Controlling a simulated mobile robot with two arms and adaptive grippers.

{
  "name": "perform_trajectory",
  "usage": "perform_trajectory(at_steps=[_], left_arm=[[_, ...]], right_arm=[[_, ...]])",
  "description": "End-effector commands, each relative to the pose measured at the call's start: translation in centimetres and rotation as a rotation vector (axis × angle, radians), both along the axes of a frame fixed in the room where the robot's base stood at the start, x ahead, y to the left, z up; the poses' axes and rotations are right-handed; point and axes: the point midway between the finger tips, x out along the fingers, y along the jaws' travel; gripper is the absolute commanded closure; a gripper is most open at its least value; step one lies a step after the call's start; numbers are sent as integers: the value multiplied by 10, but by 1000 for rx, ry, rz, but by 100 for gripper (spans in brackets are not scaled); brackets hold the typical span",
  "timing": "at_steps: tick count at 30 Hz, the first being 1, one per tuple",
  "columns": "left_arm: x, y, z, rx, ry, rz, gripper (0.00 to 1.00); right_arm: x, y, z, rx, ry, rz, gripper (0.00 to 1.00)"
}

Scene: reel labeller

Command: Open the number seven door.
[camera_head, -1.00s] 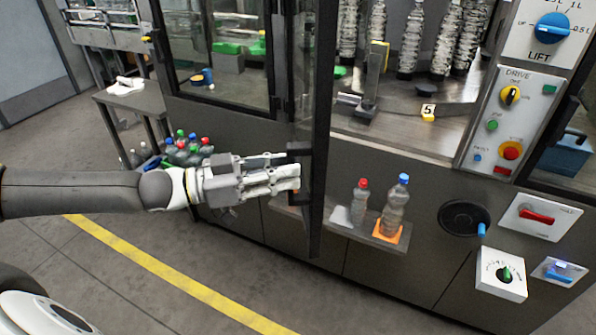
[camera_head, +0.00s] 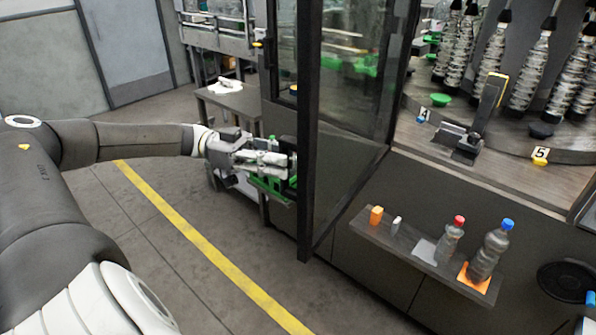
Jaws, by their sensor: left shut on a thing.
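A tall glass door (camera_head: 347,165) with a black frame stands swung out from the machine, left of the open bay. No number seven shows on it. My left gripper (camera_head: 282,162) is shut on the door's dark handle (camera_head: 292,174), at the door's outer edge. The handle is partly hidden by the fingers. My right gripper is not in view.
A small shelf (camera_head: 408,246) below the bay holds a red-capped bottle (camera_head: 450,240), a blue-capped bottle (camera_head: 490,252) and small items. A grey side table (camera_head: 238,101) stands behind my left gripper. The floor left of the door is clear around a yellow line (camera_head: 200,243).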

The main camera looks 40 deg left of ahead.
Motion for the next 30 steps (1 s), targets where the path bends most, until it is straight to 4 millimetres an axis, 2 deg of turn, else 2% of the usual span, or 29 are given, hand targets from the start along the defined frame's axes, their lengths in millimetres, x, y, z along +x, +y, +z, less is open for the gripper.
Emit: perform_trajectory(at_steps=[3, 9, 24, 25, 27, 30], left_arm=[[2, 16, 1, -2, -2, 11, 100], [2, 30, 3, -3, -3, 11, 100], [3, 34, 4, -3, -4, 13, 100], [3, 34, 4, -3, -4, 13, 78], [2, 34, 4, -3, -4, 12, 71], [2, 34, 3, -2, -4, 10, 71]], right_arm=[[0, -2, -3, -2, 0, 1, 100], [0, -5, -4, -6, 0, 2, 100], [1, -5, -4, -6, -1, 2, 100], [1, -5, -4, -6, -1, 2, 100], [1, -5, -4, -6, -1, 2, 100], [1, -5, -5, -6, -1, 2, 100]])
